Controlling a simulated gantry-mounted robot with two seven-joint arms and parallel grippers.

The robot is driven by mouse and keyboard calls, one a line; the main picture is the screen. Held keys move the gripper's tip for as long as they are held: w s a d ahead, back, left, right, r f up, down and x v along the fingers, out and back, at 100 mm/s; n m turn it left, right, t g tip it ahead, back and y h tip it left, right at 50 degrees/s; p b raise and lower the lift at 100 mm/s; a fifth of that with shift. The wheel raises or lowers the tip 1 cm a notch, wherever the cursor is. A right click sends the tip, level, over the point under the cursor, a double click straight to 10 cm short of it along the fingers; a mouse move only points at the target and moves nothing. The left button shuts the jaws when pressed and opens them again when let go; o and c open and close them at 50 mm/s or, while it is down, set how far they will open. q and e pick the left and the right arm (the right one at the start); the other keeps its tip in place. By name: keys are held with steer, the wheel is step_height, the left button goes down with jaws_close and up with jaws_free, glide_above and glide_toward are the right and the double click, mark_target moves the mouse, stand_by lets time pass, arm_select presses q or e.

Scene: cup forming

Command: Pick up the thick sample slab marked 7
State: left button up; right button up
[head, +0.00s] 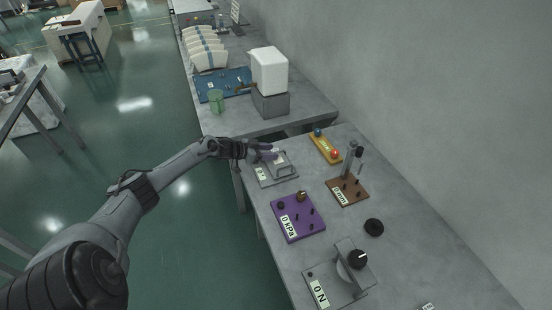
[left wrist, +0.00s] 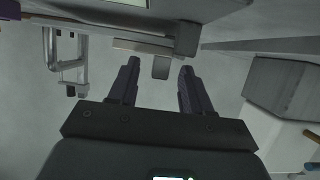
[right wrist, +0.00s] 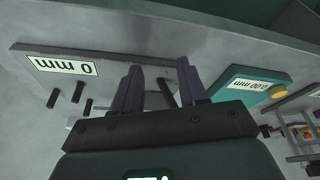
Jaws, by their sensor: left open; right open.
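My left gripper (head: 268,152) hangs over a grey plate (head: 262,182) with a small white label, near the left edge of the workbench. In the left wrist view its two dark fingers (left wrist: 157,88) are apart. A small grey block (left wrist: 162,66) shows beyond and between the fingertips; whether it is a slab I cannot tell. I cannot make out a slab marked 7 in any view. My right gripper (right wrist: 160,88) shows only in its own wrist view, with fingers apart, in front of a grey plate marked 0 mm (right wrist: 110,66).
The workbench (head: 400,265) carries a purple plate (head: 290,212) marked 0 kPa, a brown stand (head: 340,195), a yellow holder (head: 322,145) with colored balls, a black disc (head: 374,227) and a 0 N device (head: 340,285). A teal plate (right wrist: 250,90) shows in the right wrist view.

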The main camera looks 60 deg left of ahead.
arm_select(q)
steer(key=shift+c, duration=0.2)
jaws_close()
arm_select(e)
steer(key=shift+d, duration=0.1)
